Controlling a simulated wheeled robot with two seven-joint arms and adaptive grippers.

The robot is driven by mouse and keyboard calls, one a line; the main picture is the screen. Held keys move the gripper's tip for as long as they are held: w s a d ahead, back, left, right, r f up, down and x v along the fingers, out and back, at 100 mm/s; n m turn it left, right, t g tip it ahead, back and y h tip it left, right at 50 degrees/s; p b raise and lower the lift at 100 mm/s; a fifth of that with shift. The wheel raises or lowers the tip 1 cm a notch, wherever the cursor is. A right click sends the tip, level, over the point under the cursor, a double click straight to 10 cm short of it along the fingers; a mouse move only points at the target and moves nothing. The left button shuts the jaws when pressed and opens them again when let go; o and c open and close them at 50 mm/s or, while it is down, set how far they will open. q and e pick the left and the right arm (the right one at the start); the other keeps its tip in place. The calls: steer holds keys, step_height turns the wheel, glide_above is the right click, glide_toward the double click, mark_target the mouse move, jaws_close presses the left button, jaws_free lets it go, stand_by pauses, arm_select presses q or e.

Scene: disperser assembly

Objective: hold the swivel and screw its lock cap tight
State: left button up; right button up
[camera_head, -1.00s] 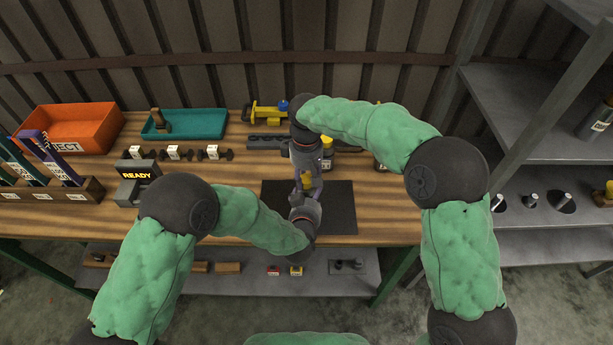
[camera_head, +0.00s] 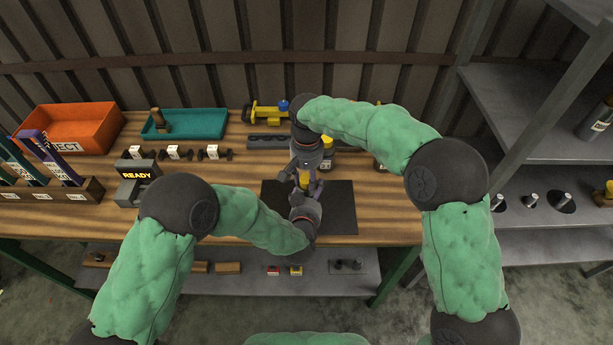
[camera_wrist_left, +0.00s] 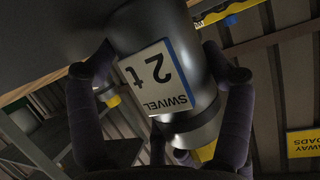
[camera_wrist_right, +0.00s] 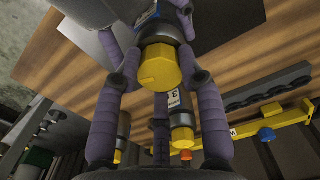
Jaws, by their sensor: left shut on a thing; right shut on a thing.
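The swivel (camera_wrist_left: 165,75) is a dark grey cylinder with a white label reading "SWIVEL 2 t", upside down in the left wrist view. My left gripper (camera_head: 303,190) is shut on it, fingers along both sides, above the dark mat (camera_head: 340,205). The lock cap (camera_wrist_right: 160,68) is yellow and faceted, at the end of the swivel facing my right gripper. It shows small between the grippers in the head view (camera_head: 305,180). My right gripper (camera_head: 306,172) is shut on the cap from the far side. The thread between cap and swivel is hidden.
Behind stand a yellow-capped cylinder (camera_wrist_right: 181,130), a dark holed rack (camera_head: 266,141) and a yellow tool (camera_head: 265,113). The front-right tabletop is clear.

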mark_target(308, 177)
arm_select(q)
steer(key=shift+s+d, duration=0.1)
steer(key=shift+d, duration=0.1)
arm_select(e)
steer(key=shift+w+m, duration=0.3)
steer(key=shift+m, duration=0.5)
arm_select(q)
steer(key=shift+f, duration=0.1)
arm_select(e)
steer(key=shift+r, duration=0.1)
steer(key=o, duration=1.1)
arm_select(q)
steer(key=shift+a, duration=0.1)
arm_select(e)
steer(key=shift+o, duration=0.2)
steer(key=shift+d, duration=0.1)
steer(key=shift+s, duration=0.1)
arm_select(q)
steer(key=shift+a, duration=0.1)
arm_select(e)
step_height(308, 177, up, 12)
